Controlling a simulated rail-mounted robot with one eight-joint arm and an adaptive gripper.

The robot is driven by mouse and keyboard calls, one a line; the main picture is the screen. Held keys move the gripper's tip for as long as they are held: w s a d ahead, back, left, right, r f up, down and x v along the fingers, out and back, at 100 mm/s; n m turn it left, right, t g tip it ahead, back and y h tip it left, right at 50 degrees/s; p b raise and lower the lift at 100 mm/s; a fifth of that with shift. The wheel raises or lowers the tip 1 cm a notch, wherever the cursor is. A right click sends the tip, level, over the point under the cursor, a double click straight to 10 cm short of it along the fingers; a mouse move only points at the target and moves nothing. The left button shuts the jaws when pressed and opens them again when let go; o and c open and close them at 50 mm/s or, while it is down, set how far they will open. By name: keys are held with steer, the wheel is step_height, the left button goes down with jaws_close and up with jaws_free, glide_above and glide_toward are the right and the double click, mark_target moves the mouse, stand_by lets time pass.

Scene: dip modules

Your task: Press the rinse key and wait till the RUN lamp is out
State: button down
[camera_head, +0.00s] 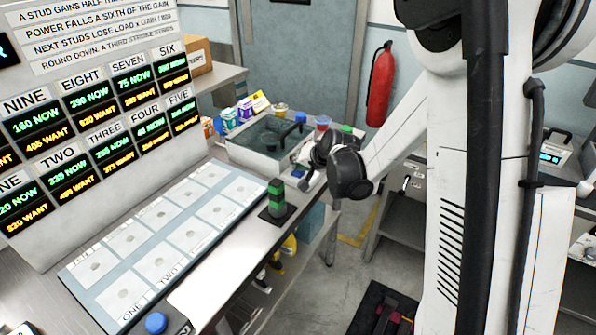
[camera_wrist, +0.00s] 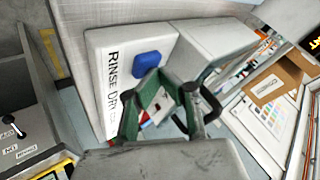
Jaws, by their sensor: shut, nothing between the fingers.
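In the wrist view a pale box lettered RINSE DRY (camera_wrist: 103,60) carries a raised blue key (camera_wrist: 147,65). My gripper (camera_wrist: 168,82) has green-and-dark fingers, shut and empty, and its tips appear just beside the key's lower right edge. I cannot tell whether they touch it. In the head view my gripper (camera_head: 306,168) is over the far end of the bench, beside the basin, and hides much of what is under it. I cannot make out a RUN lamp or whether one is lit.
A grey water basin (camera_head: 270,138) stands at the back of the bench. A green-and-black block (camera_head: 277,197) stands nearby on the bench edge. A pale numbered mat (camera_head: 165,235) lies in front of the display board (camera_head: 90,110). Another blue button (camera_head: 156,322) is at the near edge.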

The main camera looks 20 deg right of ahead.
steer(key=shift+f, duration=0.2)
steer(key=shift+r, duration=0.1)
stand_by(0.4)
steer(key=shift+r+p, duration=0.35)
steer(key=shift+r, duration=0.6)
steer(key=shift+r, duration=0.1)
steer(key=shift+r+p, duration=1.3)
steer(key=shift+r, duration=1.1)
